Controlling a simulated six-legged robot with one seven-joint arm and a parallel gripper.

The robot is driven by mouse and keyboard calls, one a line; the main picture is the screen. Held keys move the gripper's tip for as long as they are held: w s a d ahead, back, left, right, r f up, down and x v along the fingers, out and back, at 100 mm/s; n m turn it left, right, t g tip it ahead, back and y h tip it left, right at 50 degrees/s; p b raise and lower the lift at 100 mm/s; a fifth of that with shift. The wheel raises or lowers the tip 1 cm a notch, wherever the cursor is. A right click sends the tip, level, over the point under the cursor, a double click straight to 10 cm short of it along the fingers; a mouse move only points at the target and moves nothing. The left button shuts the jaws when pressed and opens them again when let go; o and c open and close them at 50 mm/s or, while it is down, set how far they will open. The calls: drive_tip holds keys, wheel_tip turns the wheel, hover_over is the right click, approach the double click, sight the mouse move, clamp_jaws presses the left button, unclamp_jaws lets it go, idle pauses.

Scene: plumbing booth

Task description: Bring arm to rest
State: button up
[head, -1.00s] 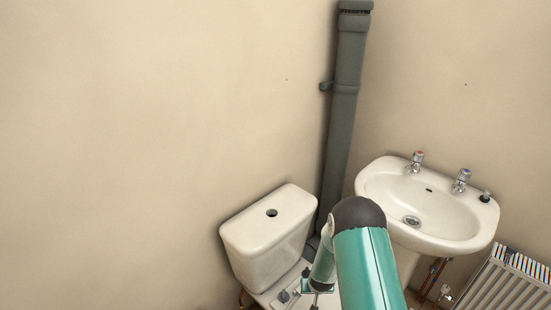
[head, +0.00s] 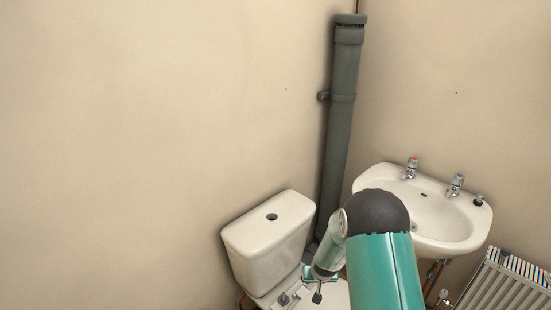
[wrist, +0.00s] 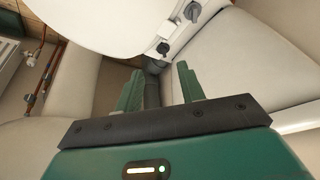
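My arm rises from the bottom of the head view, with a teal link and a dark rounded joint, in front of the basin's lower left part. Its end points down over the toilet (head: 335,295), to the right of the cistern (head: 265,240). My gripper (wrist: 160,88) shows in the wrist view with its two green fingers apart and nothing held between them. In the head view my gripper (head: 318,285) is small, and its finger opening cannot be made out there.
The white basin (head: 455,228) with two taps is at the right, with a radiator (head: 505,285) below it. A grey soil pipe (head: 341,130) stands in the corner. Copper pipes (wrist: 38,85) show at the wrist view's left. The left wall is bare.

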drive_tip(key=w+r+v, duration=0.1)
drive_tip(key=w+v, duration=0.2)
drive_tip(key=v, duration=2.5)
drive_tip(key=s+r, duration=0.7)
drive_tip(key=s, duration=0.5)
drive_tip(key=s+r+t, duration=0.1)
drive_tip(key=s+r, duration=0.6)
drive_tip(key=s, duration=0.5)
drive_tip(key=shift+d, duration=0.35)
